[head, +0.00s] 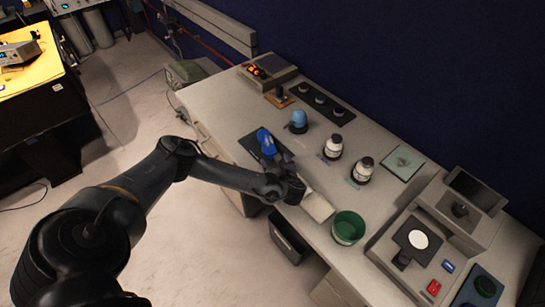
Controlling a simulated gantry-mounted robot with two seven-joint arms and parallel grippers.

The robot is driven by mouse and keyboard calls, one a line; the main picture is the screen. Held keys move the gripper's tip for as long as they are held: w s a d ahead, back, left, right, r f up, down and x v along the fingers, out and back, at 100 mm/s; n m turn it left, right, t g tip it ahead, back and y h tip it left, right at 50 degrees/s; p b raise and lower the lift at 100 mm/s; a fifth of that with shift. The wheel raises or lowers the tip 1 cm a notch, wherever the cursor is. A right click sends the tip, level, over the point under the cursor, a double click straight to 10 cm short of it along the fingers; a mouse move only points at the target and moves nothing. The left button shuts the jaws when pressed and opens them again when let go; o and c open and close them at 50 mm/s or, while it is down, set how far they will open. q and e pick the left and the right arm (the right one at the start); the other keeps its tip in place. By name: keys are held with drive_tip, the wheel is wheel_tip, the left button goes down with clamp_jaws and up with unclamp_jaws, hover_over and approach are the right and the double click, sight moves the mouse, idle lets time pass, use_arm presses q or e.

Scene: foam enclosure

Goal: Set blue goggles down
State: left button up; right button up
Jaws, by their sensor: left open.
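Blue goggles (266,141) lie on a dark mat (252,143) near the front edge of the bench. My left arm comes in from the left, and my left gripper (281,158) is just in front of the goggles, over the mat's near side. It is open. The gripper partly covers the mat, and I cannot tell whether its fingers touch the goggles. My right gripper is not in view.
Behind the mat stands a light blue object (298,121). Two white bottles with dark bases (333,147) (364,168) stand to the right. A green bin (348,228) and a grey instrument (428,238) are farther right. A blue wall bounds the back.

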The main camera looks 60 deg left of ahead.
use_arm(q)
drive_tip(key=v, duration=0.6)
drive_tip(key=shift+d, duration=0.1)
drive_tip(key=shift+s+r, duration=0.1)
drive_tip(key=shift+d, duration=0.15)
